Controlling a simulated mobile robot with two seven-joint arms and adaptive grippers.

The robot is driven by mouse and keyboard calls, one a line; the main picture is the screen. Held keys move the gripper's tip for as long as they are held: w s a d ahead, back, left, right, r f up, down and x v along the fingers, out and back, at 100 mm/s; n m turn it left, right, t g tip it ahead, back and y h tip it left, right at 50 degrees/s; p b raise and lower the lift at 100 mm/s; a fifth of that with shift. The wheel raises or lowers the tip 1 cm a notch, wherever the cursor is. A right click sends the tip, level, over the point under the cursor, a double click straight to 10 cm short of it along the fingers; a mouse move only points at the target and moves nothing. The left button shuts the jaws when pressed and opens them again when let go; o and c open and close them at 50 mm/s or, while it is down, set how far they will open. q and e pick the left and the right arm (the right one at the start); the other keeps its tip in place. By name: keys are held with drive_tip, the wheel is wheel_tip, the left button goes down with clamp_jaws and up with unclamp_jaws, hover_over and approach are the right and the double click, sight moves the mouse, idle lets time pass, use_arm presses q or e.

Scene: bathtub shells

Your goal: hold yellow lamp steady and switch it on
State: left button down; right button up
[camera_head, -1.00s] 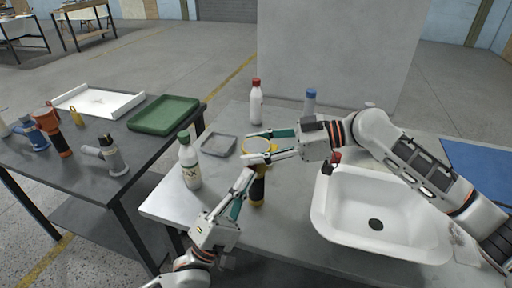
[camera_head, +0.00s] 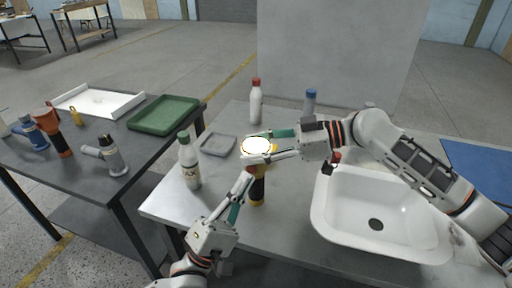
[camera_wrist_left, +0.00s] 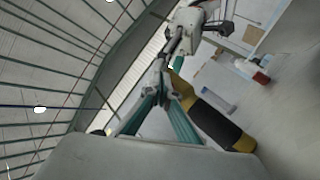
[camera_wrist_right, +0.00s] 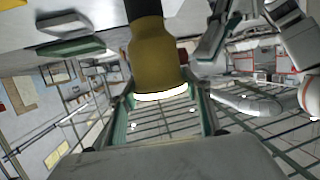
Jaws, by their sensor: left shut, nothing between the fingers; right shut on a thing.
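The yellow lamp (camera_head: 258,188) stands upright on the grey bench with its yellow head up and its black handle below. Its round top (camera_head: 257,146) glows white, and the lit face also shows in the right wrist view (camera_wrist_right: 161,94). My right gripper (camera_head: 272,145) is shut on the lamp's head from the right. My left gripper (camera_head: 248,174) is shut and empty, its fingertips at the lamp's near left side, just below the head. In the left wrist view, the lamp's yellow and black body (camera_wrist_left: 218,124) lies beside the closed fingers (camera_wrist_left: 160,68); I cannot tell whether they touch.
A white bottle with a green cap (camera_head: 189,165) and a grey tray (camera_head: 218,144) stand left of the lamp. A red-capped bottle (camera_head: 256,104) and a blue-capped bottle (camera_head: 309,103) stand behind. A white sink (camera_head: 335,238) is at right. A side table holds a green tray (camera_head: 164,112).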

use_arm(q)
drive_tip(key=s, duration=0.1)
drive_tip(key=s+a, duration=0.1)
drive_tip(key=s, duration=0.3)
drive_tip(key=shift+s+a, duration=0.15)
drive_tip(key=shift+a, duration=0.2)
use_arm(e)
drive_tip(key=o, duration=1.3)
